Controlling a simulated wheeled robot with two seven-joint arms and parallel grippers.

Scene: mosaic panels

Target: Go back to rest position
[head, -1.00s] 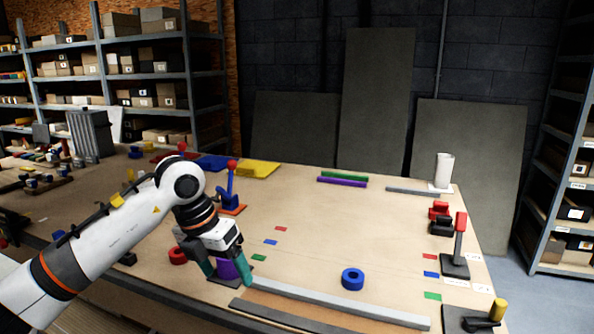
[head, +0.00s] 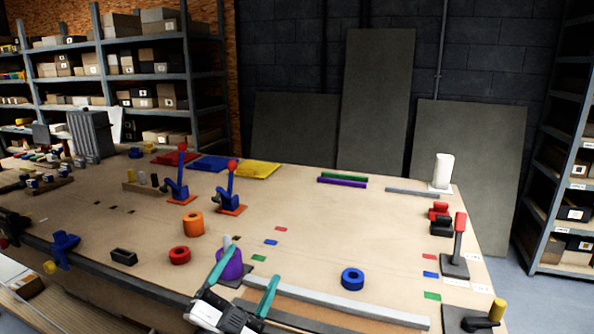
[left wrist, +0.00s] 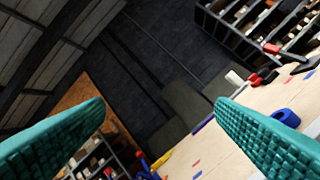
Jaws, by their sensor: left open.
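My left gripper (head: 244,272) is at the table's front edge in the head view. Its two teal fingers are spread apart with nothing held between them. In the left wrist view the teal fingers (left wrist: 160,130) are wide apart, and the camera looks up toward the wall and shelves. A purple ring (head: 231,266) stands on a dark base with a light peg, just behind the left gripper in the head view, partly hidden by a finger. Whether the finger touches it I cannot tell. My right gripper is in neither view.
The wooden table (head: 320,225) holds an orange ring (head: 193,223), a red ring (head: 179,255), a blue ring (head: 352,279) and blue clamps with red knobs (head: 229,190). A metal strip (head: 335,303) lies along the front. The table's middle is mostly clear.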

